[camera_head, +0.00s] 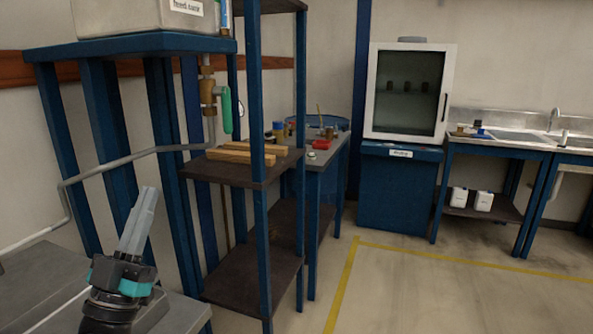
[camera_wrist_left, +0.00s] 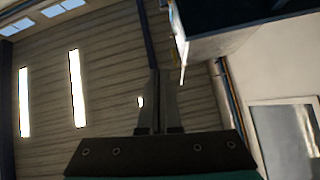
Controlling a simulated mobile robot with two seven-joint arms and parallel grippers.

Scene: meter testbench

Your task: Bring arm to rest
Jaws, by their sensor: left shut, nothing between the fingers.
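My left gripper (camera_head: 147,203) is at the lower left of the head view, pointing up and slightly right. Its two grey fingers are together with nothing between them. In the left wrist view my left gripper (camera_wrist_left: 157,78) also shows shut, its fingers pointing up towards the ceiling. It stands apart from the blue frame behind it in the head view. My right gripper shows in neither view.
A blue-framed shelf (camera_head: 240,170) with wooden bars stands right of the gripper. A grey pipe (camera_head: 110,164) with a green-handled valve (camera_head: 226,108) runs behind. A glass-door cabinet (camera_head: 408,95) and sink bench (camera_head: 500,142) stand farther back. The floor at right is clear.

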